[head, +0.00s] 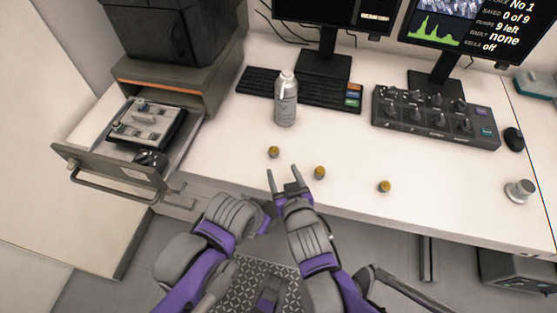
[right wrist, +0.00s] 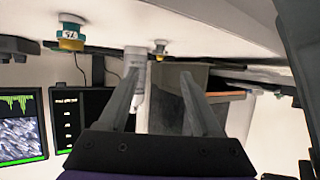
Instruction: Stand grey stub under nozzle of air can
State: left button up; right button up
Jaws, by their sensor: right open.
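The air can (head: 286,102) stands upright on the bench, its nozzle (head: 288,74) at the top. It also shows upside down between my fingers in the right wrist view (right wrist: 135,65). Three small stubs with yellowish tops stand in front of it: left (head: 273,152), middle (head: 319,172) and right (head: 384,186). None reads clearly as grey. In the right wrist view one stub (right wrist: 72,32) has a teal and yellow body with a label. My right gripper (head: 282,171) is open and empty at the bench's front edge, near the left and middle stubs. My left gripper (head: 267,217) is partly hidden.
A silver cylindrical object (head: 520,191) stands at the far right. A keyboard (head: 325,92), a knob panel (head: 430,118) and monitors stand behind. An open drawer (head: 108,180) with a tray juts out at left.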

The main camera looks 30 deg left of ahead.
jog(key=shift+v, duration=1)
jog(key=d+h, duration=0.1)
jog(key=d, duration=0.1)
jog(key=w+d+m+h, duration=0.1)
jog(key=d, duration=0.2)
jog(key=w+d+f+h, duration=0.1)
jog(key=d, duration=0.2)
jog(key=shift+w+d+m, duration=0.1)
jog(key=shift+d+m, duration=0.05)
jog(key=shift+m, duration=0.25)
jog(key=s+d+f+m+g+h, duration=0.2)
jog(key=d+m+h, duration=0.15)
jog(key=d, duration=0.95)
jog(key=s+d+f+m+g+h, duration=0.1)
jog(key=s+d+m+g+h, duration=0.1)
jog(key=s+d, duration=0.7)
jog(key=d+m+g, duration=0.1)
jog(key=d, duration=0.3)
jog(key=shift+s+f, duration=0.2)
jog(key=shift+s, duration=0.1)
jog(key=shift+h, duration=0.25)
